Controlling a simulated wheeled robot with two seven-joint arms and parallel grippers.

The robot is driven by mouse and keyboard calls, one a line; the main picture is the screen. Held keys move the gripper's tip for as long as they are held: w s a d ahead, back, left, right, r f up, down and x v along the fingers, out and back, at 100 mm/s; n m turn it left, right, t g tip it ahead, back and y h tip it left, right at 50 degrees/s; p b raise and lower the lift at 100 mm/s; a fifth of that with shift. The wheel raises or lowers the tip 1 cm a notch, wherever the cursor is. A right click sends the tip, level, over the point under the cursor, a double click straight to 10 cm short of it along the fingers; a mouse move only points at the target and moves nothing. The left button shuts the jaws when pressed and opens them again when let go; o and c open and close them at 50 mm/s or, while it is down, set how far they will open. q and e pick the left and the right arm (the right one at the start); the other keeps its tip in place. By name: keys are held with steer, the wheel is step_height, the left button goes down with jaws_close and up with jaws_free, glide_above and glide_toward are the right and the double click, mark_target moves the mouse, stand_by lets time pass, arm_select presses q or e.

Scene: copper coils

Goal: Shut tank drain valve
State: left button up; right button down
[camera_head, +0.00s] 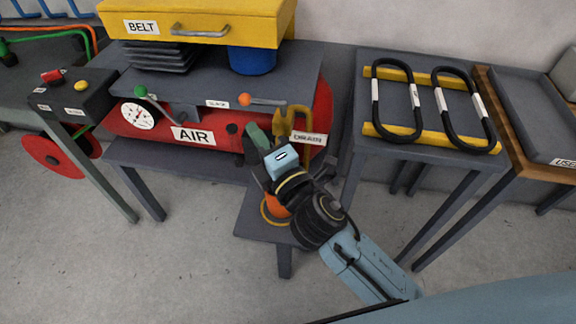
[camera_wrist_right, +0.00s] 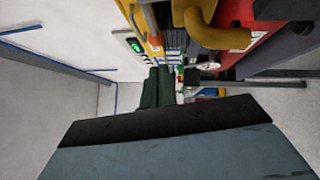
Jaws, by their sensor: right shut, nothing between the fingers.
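The red air tank (camera_head: 212,131) lies under a grey bench top in the head view, with an AIR label on its front. A yellow bent pipe (camera_head: 281,119) with a white tag (camera_head: 309,138) stands at the tank's right end. The tag's text is too small to read surely. My right gripper (camera_head: 252,138) is shut and empty, just left of this pipe. In the right wrist view, the green fingers (camera_wrist_right: 157,88) are together, and the yellow pipe (camera_wrist_right: 196,22) shows above and to their right. The valve's handle is not clearly seen. My left gripper is out of view.
A small grey stand (camera_head: 252,224) with an orange round thing (camera_head: 274,208) is below my right wrist. A green-knobbed lever (camera_head: 141,91) and an orange-knobbed lever (camera_head: 244,99) are above the tank. A table with two black loops (camera_head: 376,98) stands right.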

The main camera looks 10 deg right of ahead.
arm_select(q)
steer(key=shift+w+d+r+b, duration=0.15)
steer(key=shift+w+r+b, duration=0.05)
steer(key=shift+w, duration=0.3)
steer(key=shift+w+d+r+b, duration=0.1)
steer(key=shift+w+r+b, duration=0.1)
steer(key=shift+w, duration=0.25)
arm_select(e)
steer(key=v, duration=0.9)
steer(key=shift+d, duration=0.3)
